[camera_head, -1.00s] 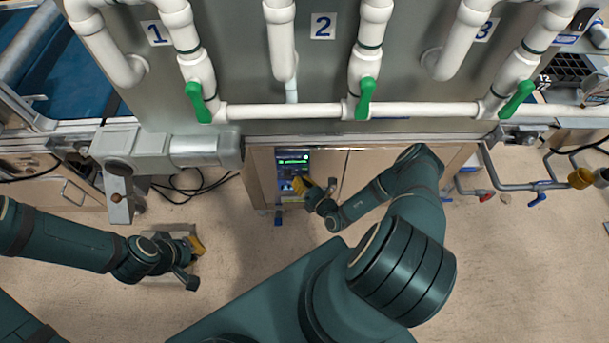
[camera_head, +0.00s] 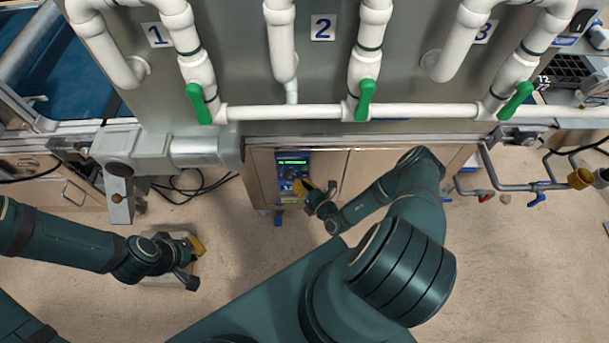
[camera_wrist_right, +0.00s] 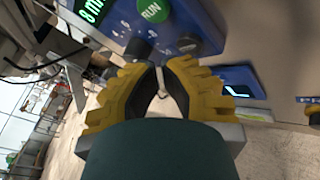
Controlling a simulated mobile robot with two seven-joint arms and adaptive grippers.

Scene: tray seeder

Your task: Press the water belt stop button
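The blue control panel (camera_head: 291,164) is on the cabinet front in the head view, with a lit green display. In the right wrist view the panel (camera_wrist_right: 205,20) shows close up at the top, with a green RUN button (camera_wrist_right: 153,10) and a dark knob (camera_wrist_right: 138,47). I cannot make out a stop button. My right gripper (camera_wrist_right: 162,66), with yellow fingers, has its tips close together and empty, just below the panel's controls. It also shows in front of the panel's lower part in the head view (camera_head: 301,187). My left gripper (camera_head: 197,246) is low at the left, far from the panel.
White pipes with green valve handles (camera_head: 364,100) run above the cabinet (camera_head: 345,175). A grey motor housing (camera_head: 165,150) juts out left of the panel, with black cables below. Grey pipes with valves (camera_head: 520,186) stand at the right. The floor before the cabinet is open.

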